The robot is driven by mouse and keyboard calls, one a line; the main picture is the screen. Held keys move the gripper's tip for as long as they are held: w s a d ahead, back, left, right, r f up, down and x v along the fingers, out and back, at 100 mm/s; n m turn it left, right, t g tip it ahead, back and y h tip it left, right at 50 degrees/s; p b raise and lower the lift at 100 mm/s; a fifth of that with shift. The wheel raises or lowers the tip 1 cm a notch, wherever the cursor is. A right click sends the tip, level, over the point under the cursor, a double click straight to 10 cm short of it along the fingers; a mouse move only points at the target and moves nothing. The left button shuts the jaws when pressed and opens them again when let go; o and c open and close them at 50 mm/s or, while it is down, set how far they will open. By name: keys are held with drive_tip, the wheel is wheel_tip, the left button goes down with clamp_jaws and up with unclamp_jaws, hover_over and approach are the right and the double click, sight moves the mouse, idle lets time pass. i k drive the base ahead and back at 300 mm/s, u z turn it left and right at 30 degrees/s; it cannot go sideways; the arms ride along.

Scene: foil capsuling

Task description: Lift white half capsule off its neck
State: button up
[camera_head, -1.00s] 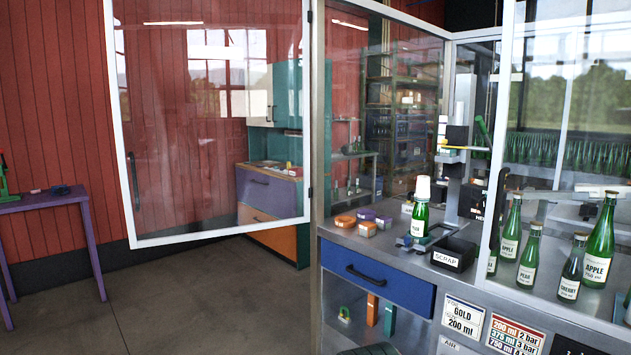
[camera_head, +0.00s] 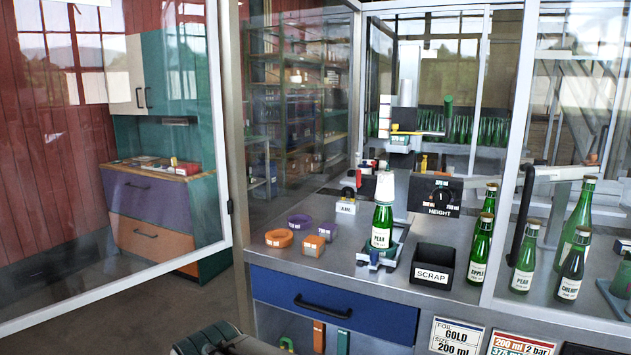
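The white half capsule (camera_head: 385,186) sits upright like a cap over the neck of a green bottle labelled PEAR (camera_head: 382,227). The bottle stands upright in a small holder (camera_head: 376,257) with a blue front part, on the grey metal bench. The capsule covers the bottle's top, so the neck under it is hidden. A dark rounded part (camera_head: 217,340), which looks like my arm, shows at the bottom edge, well below and left of the bottle. No gripper fingers show, and nothing touches the capsule.
A black SCRAP bin (camera_head: 433,266) stands right of the bottle. Orange and purple rings (camera_head: 279,238) and small boxes lie to its left. A HEIGHT control box (camera_head: 435,195) is behind. Glass framed panels flank the opening; several bottles (camera_head: 524,257) stand at the right.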

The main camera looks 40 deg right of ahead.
sight(385, 192)
drive_tip(key=z, duration=0.6)
drive_tip(key=i, duration=0.85)
drive_tip(key=z, duration=0.9)
